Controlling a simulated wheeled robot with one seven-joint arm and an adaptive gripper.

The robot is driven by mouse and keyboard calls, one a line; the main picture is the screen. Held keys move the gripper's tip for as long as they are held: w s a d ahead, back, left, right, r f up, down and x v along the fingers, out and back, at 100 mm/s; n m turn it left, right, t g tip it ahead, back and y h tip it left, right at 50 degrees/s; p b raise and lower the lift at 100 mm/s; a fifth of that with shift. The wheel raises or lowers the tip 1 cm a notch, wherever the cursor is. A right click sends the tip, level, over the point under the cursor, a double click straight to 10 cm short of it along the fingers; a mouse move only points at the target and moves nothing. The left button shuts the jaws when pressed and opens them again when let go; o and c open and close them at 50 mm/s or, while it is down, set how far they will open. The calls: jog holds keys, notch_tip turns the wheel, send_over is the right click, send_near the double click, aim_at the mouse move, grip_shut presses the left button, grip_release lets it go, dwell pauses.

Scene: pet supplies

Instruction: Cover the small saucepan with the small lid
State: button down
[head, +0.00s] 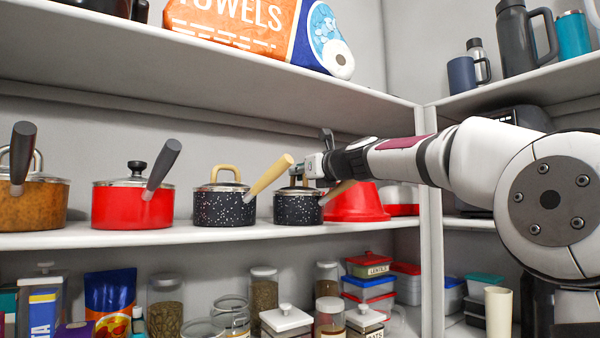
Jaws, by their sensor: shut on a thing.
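The small saucepan (297,210) is dark with white speckles and stands upright on the middle shelf, its wooden handle (338,190) pointing right. The small lid (290,190) is at the pan's rim, looking roughly level; whether it rests fully on the rim I cannot tell. My gripper (305,171) comes in from the right just above the pan and is shut on the small lid at its handle. The fingers hide part of the lid and its handle.
A larger speckled saucepan (225,208) with a lid stands close on the left, its wooden handle (270,174) reaching toward my gripper. A red pot (132,206) and an orange-brown pot (36,204) stand further left. A red bowl (356,203) is close on the right. The upper shelf (330,92) hangs above.

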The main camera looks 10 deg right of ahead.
jog(key=c, duration=1.6)
grip_release()
jog(key=shift+d, duration=0.1)
jog(key=shift+s+d, duration=0.25)
jog(key=shift+s, duration=0.3)
jog(key=v, duration=1)
jog(key=shift+s, duration=0.45)
